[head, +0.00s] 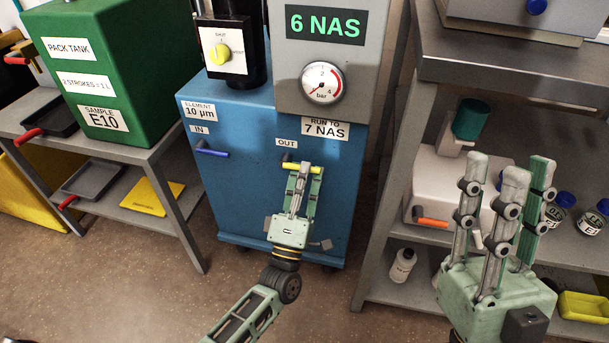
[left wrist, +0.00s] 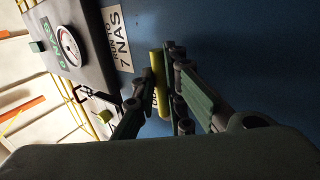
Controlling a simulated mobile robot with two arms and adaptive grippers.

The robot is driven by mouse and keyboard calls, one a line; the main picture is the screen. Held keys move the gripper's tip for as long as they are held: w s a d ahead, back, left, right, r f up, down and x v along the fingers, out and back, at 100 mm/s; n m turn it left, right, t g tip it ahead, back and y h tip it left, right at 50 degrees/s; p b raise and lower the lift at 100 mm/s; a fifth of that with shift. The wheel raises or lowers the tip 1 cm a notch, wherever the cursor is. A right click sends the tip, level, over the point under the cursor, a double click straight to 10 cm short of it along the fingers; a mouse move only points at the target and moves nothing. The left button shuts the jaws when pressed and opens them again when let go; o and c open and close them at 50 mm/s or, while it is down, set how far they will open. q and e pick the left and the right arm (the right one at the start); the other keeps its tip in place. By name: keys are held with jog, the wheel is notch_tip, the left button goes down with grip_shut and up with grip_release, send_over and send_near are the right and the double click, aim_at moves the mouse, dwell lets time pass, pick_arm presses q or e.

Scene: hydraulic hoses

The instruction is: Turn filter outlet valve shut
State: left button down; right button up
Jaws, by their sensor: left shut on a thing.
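The filter outlet valve's yellow handle (head: 316,170) sits under the OUT label (head: 287,143) on the front of the blue filter unit (head: 245,190). It lies roughly level across the panel. My left gripper (head: 301,174) is shut on the handle, with its ends showing past the fingers. In the left wrist view the yellow handle (left wrist: 158,78) is at the fingertips (left wrist: 158,95), and the fingers hide part of it. My right gripper (head: 507,178) is open and empty in front of the right-hand shelves, its fingers pointing up.
The blue IN handle (head: 212,152) is left of the outlet valve. Above are a gauge (head: 322,83), a display reading 6 NAS (head: 325,25) and a yellow knob (head: 220,54). A green pack tank (head: 125,60) stands left. A metal shelf (head: 510,75) with bottles stands right.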

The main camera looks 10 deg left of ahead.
pick_arm(q)
jog(key=c, duration=1.8)
grip_release()
jog(key=shift+s, duration=0.1)
jog(key=v, duration=1.2)
